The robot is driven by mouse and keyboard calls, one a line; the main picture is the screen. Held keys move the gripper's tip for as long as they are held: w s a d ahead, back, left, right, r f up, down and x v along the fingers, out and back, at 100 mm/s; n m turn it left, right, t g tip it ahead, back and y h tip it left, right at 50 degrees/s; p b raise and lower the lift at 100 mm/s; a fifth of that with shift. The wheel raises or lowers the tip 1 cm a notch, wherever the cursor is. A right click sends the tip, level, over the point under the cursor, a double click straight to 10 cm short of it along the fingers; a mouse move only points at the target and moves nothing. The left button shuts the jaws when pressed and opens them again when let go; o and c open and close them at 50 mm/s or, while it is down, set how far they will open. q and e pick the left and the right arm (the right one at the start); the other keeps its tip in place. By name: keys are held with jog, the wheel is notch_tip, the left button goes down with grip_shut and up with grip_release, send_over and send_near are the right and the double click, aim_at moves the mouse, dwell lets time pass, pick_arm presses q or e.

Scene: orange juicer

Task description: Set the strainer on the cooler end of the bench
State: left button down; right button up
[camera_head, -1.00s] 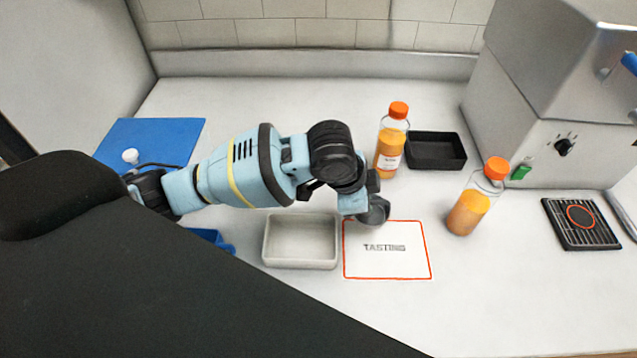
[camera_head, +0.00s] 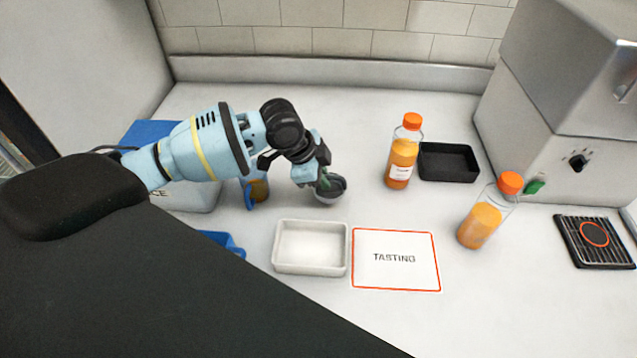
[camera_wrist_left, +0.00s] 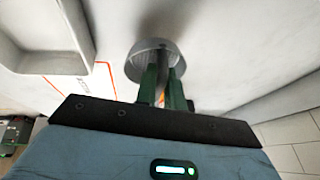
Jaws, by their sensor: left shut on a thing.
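My left gripper (camera_head: 322,181) is shut on the strainer (camera_head: 332,192), a small dark grey bowl. It hangs low over the bench (camera_head: 350,130), behind the white tray. In the left wrist view the strainer (camera_wrist_left: 150,52) is between my gripper's green fingers (camera_wrist_left: 163,80), with a shadow on the bench beyond it; I cannot tell whether it touches. The pale box with partly hidden lettering ending in "CE" (camera_head: 190,197), apparently the cooler, stands at the left end, mostly behind my left arm. My right gripper is not in view.
A white tray (camera_head: 311,265) and a red-edged TASTING card (camera_head: 394,280) lie in front. Orange bottles (camera_head: 403,160) (camera_head: 482,222), a black tray (camera_head: 447,177) and a grey machine (camera_head: 530,130) are to the right. An orange-filled container (camera_head: 259,188) stands beside my left arm. Bench behind the strainer is clear.

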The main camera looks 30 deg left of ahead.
aim_at(319, 188)
pick_arm(q)
jog(key=shift+a, duration=0.25)
jog(key=shift+w+a, duration=0.2)
jog(key=shift+a, duration=0.35)
notch_tip(319, 188, down, 3)
jog(key=shift+s+d+r, duration=0.1)
jog(key=shift+d, duration=0.05)
jog(key=shift+f, duration=0.4)
jog(key=shift+f, duration=0.1)
jog(key=c, duration=1.5)
grip_release()
